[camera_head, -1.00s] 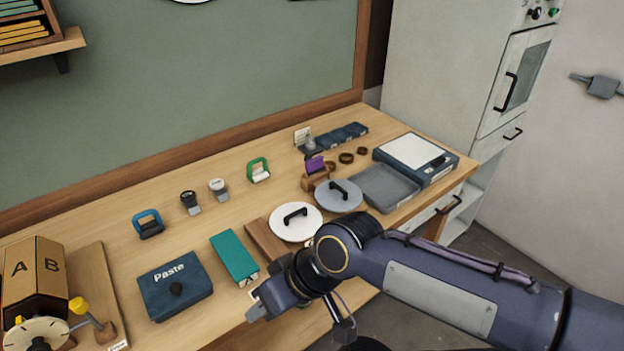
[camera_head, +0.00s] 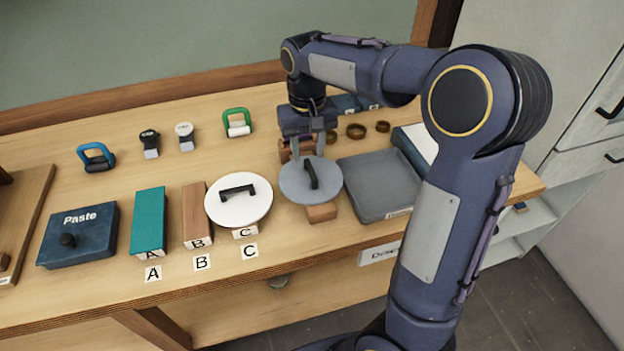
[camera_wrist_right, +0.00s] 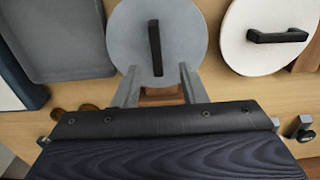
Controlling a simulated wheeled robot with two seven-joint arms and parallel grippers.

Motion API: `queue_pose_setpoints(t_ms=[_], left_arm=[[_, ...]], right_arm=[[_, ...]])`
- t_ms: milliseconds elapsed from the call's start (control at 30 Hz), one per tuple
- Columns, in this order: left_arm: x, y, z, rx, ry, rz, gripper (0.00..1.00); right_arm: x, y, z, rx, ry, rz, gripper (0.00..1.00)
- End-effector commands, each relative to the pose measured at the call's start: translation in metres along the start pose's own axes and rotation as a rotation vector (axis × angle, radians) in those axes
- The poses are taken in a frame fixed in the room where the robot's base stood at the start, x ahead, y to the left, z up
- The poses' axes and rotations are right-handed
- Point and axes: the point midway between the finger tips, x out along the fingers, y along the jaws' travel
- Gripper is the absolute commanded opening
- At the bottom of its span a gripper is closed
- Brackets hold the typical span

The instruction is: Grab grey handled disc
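The grey disc (camera_head: 293,186) with an upright black handle (camera_head: 312,174) rests on a wooden block to the right of the white disc (camera_head: 227,207). My right gripper (camera_head: 308,158) is above the back part of the grey disc, pointing down. In the right wrist view, its two fingers (camera_wrist_right: 158,74) are spread apart on either side of the near end of the handle (camera_wrist_right: 155,48), with clear gaps. It holds nothing. The grey disc (camera_wrist_right: 188,35) fills the space beyond the fingers. My left gripper is not in view.
A grey tray (camera_head: 378,187) lies close to the right of the grey disc. The white disc with its own black handle is close on the left. Brown rings (camera_head: 356,131) lie behind. Teal (camera_head: 149,218) and brown (camera_head: 196,212) blocks and a Paste box (camera_head: 82,232) stand left.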

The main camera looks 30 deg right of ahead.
Motion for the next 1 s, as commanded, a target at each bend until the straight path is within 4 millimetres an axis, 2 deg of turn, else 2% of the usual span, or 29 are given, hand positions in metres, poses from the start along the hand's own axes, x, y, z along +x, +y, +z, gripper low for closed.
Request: queue_pose_setpoints(t_ms=[333,433,667,933,1000], left_arm=[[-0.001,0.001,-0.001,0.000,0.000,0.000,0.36],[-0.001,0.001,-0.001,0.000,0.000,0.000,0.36],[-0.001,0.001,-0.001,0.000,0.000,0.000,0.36],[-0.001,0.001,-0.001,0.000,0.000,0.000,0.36],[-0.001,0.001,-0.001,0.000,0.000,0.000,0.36]], right_arm=[[0.048,0.008,0.004,0.001,-0.002,0.000,0.38],[0.054,0.007,0.004,0.000,-0.001,-0.001,0.38],[0.055,0.007,0.004,0.001,0.001,-0.001,0.38],[0.055,0.007,0.004,0.000,0.001,-0.002,0.03],[0.054,0.007,0.004,0.000,0.001,-0.002,0.00]])
